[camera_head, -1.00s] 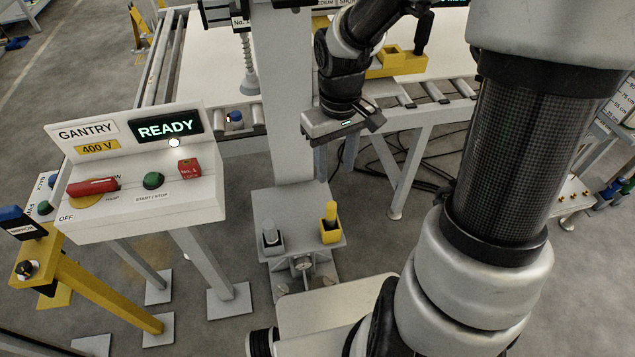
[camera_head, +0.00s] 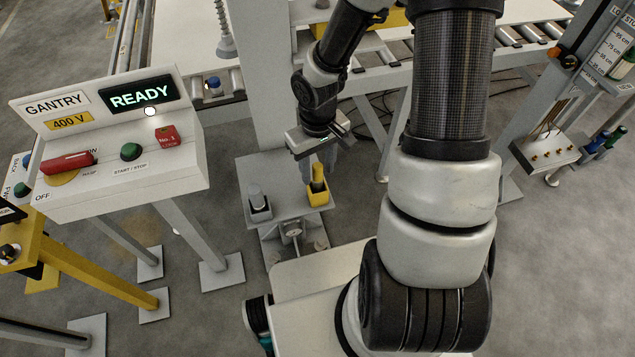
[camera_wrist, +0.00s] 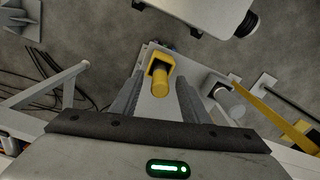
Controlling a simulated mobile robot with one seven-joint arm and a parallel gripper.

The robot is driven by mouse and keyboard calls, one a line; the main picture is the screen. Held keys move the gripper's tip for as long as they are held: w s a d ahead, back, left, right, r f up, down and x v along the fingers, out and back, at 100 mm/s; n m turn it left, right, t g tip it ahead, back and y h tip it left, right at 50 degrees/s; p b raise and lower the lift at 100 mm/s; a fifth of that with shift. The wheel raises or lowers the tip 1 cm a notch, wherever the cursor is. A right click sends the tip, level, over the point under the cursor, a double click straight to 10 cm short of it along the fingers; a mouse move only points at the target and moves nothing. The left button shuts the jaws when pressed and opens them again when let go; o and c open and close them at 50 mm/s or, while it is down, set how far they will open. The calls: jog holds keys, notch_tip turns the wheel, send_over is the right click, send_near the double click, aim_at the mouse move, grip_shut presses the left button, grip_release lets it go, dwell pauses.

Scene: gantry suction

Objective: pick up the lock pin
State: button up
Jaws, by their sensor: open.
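The yellow pin (camera_head: 317,184), which I take to be the lock pin, stands upright in a yellow holder (camera_head: 321,200) on a small grey shelf (camera_head: 288,220) at the foot of the column. My gripper (camera_head: 317,165) is open and points down just above it. In the wrist view the yellow pin (camera_wrist: 160,84) shows between the two spread fingers (camera_wrist: 159,92), with its holder behind. The fingers do not touch it visibly; how far down they reach beside it I cannot tell.
A grey pin (camera_head: 256,196) stands in a grey holder to the left on the same shelf; it also shows in the wrist view (camera_wrist: 230,102). The control panel (camera_head: 110,180) reads READY at left. The roller conveyor (camera_head: 372,62) and column (camera_head: 262,90) stand behind.

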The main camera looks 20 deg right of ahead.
jog(key=shift+f, duration=0.25)
grip_shut()
dwell(1.3)
